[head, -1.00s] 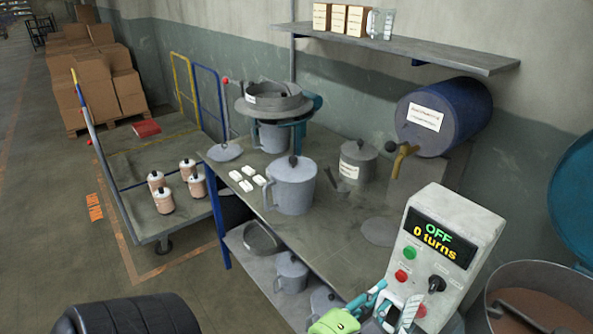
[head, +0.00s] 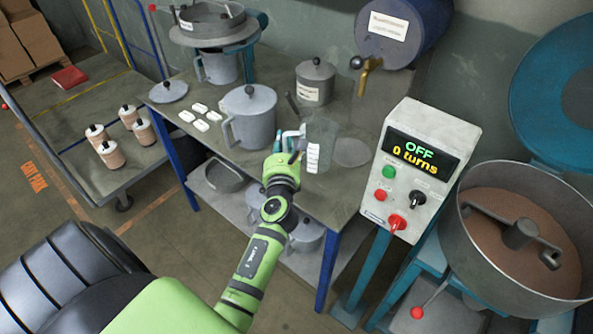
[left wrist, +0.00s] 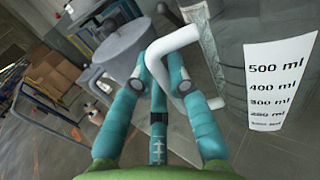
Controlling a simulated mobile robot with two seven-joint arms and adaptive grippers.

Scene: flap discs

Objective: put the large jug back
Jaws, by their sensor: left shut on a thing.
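The large jug (head: 321,142) is clear, with a white handle and a white scale label. In the left wrist view the label (left wrist: 278,85) reads up to 500 ml. My left gripper (head: 286,146) is shut on the jug's handle, at the jug's left side in the head view. In the left wrist view its teal fingers (left wrist: 170,72) close around the white handle. The jug looks upright over the right part of the worktable (head: 283,178). I cannot tell whether its base touches the top. My right gripper is not in view.
A grey lidded jug (head: 250,117) stands left of the clear jug. A lidded pot (head: 315,82) and a blue drum (head: 391,30) with a brass tap (head: 368,70) are behind. A round grey patch (head: 350,152) lies just right. The control box (head: 415,170) stands further right.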

